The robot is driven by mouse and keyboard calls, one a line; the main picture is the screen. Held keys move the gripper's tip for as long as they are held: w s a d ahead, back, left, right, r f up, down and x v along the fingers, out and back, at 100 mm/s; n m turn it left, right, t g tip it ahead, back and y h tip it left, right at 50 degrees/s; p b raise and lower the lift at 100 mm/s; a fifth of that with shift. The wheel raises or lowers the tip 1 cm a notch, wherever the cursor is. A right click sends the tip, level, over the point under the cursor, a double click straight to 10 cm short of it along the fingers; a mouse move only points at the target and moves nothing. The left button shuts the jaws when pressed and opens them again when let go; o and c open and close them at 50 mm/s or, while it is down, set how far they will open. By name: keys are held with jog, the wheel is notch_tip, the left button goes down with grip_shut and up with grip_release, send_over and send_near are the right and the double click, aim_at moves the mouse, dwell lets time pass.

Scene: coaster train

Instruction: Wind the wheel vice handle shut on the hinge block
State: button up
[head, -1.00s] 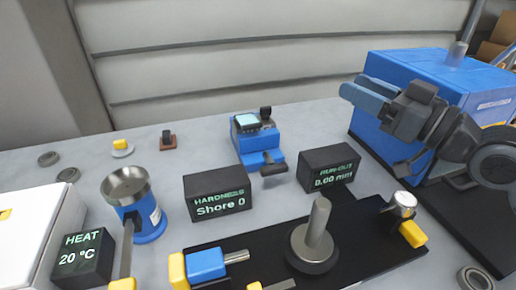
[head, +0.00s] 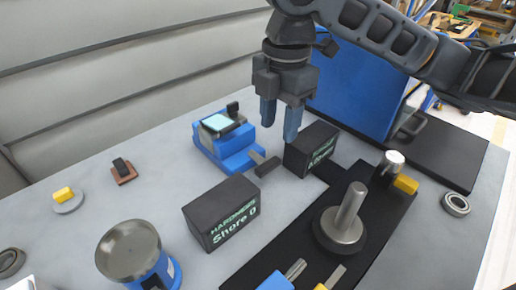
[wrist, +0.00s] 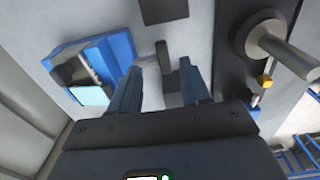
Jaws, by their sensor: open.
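The wheel vice (head: 226,149) appears to be the blue device at the back middle of the bench. Its dark bar handle (head: 267,166) sticks out at the front, toward the display boxes. A pale plate (head: 217,122) and dark parts sit on top; I cannot tell which is the hinge block. My gripper (head: 279,125) is open and empty, pointing down above and behind the handle, apart from it. In the wrist view, the vice (wrist: 118,50) lies to the left, and the handle (wrist: 163,55) shows between the open fingers (wrist: 160,85), farther off.
A black run-out display (head: 311,149) stands close beside my fingers. The hardness display (head: 222,212) stands in front of the vice. A black plate with a grey spindle (head: 345,215) lies at the right front.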

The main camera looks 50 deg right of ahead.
aim_at(277, 158)
jog(key=shift+f+b, duration=1.25)
jog(key=shift+f, duration=2.6)
grip_shut()
